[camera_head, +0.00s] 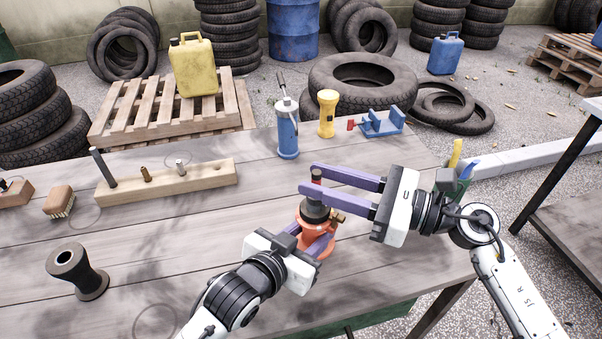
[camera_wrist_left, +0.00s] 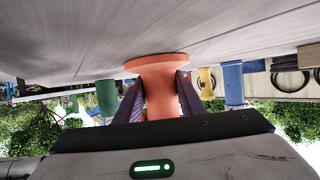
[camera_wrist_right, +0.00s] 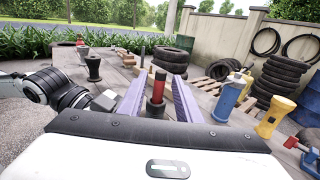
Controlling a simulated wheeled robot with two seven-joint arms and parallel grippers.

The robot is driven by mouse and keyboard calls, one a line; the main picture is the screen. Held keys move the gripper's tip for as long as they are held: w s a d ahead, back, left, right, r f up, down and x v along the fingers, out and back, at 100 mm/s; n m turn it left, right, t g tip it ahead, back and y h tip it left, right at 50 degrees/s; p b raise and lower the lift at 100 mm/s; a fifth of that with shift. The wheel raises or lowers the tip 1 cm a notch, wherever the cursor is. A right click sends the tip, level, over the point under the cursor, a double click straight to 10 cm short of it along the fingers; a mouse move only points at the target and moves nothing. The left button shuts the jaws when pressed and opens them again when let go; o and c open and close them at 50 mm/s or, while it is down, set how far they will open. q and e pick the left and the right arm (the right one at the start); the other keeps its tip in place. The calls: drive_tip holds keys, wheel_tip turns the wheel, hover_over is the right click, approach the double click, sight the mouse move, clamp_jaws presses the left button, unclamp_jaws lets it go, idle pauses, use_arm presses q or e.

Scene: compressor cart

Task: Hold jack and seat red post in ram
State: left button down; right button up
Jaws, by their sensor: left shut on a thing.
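The orange jack (camera_head: 312,240) with a black top stands on the table near its front right. My left gripper (camera_wrist_left: 159,92) is shut on the jack's body, one purple finger on each side. The red post (camera_wrist_right: 158,88), with a dark tip, stands upright over the jack's black top; it also shows in the head view (camera_head: 316,181). Whether it is fully down in the ram cannot be told. My right gripper (camera_head: 308,178) is open around the post, and the right wrist view shows gaps between the post and both fingers.
A blue bottle jack (camera_head: 287,135), a yellow flashlight (camera_head: 327,113) and a blue vise-like holder (camera_head: 382,124) stand at the back. A wooden peg block (camera_head: 200,181), a brush (camera_head: 60,202) and a dark spool (camera_head: 78,272) lie to the left. The middle of the table is clear.

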drive_tip(key=v, duration=0.7)
drive_tip(key=shift+r, duration=0.1)
use_arm(q)
drive_tip(key=c, duration=1.1)
unclamp_jaws()
